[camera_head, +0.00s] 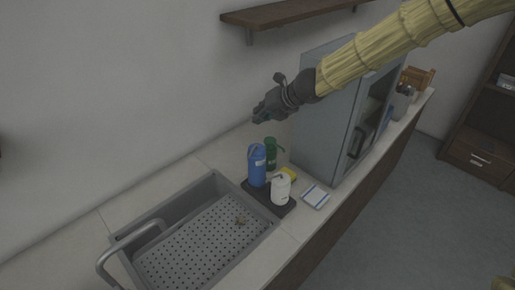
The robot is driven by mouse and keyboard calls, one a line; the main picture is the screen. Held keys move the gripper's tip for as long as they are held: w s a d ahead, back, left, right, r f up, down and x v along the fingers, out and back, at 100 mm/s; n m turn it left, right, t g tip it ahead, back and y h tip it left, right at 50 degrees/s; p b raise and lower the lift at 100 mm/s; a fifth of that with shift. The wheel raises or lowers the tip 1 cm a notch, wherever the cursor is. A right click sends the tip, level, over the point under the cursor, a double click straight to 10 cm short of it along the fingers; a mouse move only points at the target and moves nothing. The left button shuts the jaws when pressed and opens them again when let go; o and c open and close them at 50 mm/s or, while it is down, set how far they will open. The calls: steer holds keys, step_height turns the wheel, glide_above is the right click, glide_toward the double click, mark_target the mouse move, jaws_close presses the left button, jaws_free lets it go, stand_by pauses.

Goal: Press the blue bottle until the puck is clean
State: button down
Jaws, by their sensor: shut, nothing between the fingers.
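The blue bottle (257,167) stands upright on a dark tray (284,210) on the counter, right of the sink. My gripper (261,116) is shut and empty. It hangs in the air above and beyond the blue bottle, apart from it. The bottle's top is in plain view.
A white bottle (281,189) shares the tray. A green bottle (271,152), a yellow sponge (289,174) and a white-and-blue cloth (316,196) are close by. The sink (166,214) has a large faucet (107,262). A grey cabinet (323,112) stands at right, a shelf (290,14) above.

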steer(key=f, duration=0.1)
steer(key=b, duration=0.5)
glide_above(259, 147)
step_height(259, 147, down, 5)
steer(key=shift+s+r, duration=0.1)
steer(key=f+b, duration=0.2)
steer(key=f, duration=0.1)
steer(key=shift+w, duration=0.4)
steer(key=shift+s+f+b, duration=0.25)
steer(key=shift+f+b, duration=0.35)
steer(key=shift+b, duration=0.15)
steer(key=shift+f, duration=0.1)
steer(key=shift+w, duration=0.15)
